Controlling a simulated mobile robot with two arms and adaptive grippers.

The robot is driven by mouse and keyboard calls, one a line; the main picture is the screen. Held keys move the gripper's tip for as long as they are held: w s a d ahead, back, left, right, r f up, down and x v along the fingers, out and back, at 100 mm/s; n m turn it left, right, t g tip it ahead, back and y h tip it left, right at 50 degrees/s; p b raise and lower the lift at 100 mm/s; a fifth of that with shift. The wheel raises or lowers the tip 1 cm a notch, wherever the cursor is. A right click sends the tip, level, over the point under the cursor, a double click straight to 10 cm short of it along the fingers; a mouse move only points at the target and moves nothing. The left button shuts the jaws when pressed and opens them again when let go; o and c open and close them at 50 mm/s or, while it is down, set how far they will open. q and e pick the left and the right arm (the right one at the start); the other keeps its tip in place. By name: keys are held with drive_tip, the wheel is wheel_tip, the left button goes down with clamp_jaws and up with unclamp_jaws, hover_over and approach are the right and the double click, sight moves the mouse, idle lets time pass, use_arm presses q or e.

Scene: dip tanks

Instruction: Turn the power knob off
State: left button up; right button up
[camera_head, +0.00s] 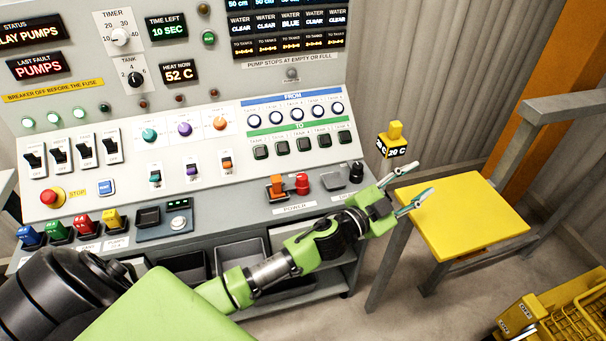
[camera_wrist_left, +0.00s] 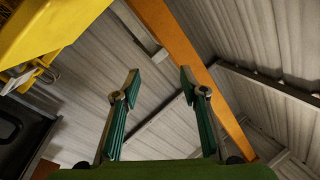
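A red knob (camera_head: 302,184) stands on the front ledge of the grey console, above a label reading POWER. An orange switch or lever (camera_head: 277,187) is just left of it. Which way the red knob is turned is too small to tell. My left gripper (camera_head: 414,184) is out to the right of the knob, apart from it, past the console's right end and by the yellow table top. Its two fingers are spread and empty, and the left wrist view (camera_wrist_left: 158,85) also shows them apart with nothing between. My right gripper is not in view.
A black knob (camera_head: 356,172) and a grey square part (camera_head: 331,180) sit on the ledge near my left wrist. A yellow-topped table (camera_head: 465,215) stands right of the console. A yellow block (camera_head: 394,135) marked 20 C is behind the gripper. A yellow basket (camera_head: 570,325) is at lower right.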

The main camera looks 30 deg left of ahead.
use_arm(q)
drive_tip(key=d+r+m+g+h, duration=0.4)
drive_tip(key=d+r+m+h, duration=0.2)
drive_tip(key=d+m+h, duration=0.15)
drive_tip(key=m+g+y, duration=0.4)
drive_tip(key=g+y, duration=1)
drive_tip(key=y, duration=0.1)
hover_over(303, 177)
wheel_tip(303, 177, down, 2)
wheel_tip(303, 177, down, 13)
drive_tip(key=shift+f+p, duration=0.1)
drive_tip(key=shift+p, duration=1)
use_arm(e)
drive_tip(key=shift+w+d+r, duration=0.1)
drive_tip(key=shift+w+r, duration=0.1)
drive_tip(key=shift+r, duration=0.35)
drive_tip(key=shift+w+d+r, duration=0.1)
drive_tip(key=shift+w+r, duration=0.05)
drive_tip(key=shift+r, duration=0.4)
use_arm(q)
drive_tip(key=c, duration=1.1)
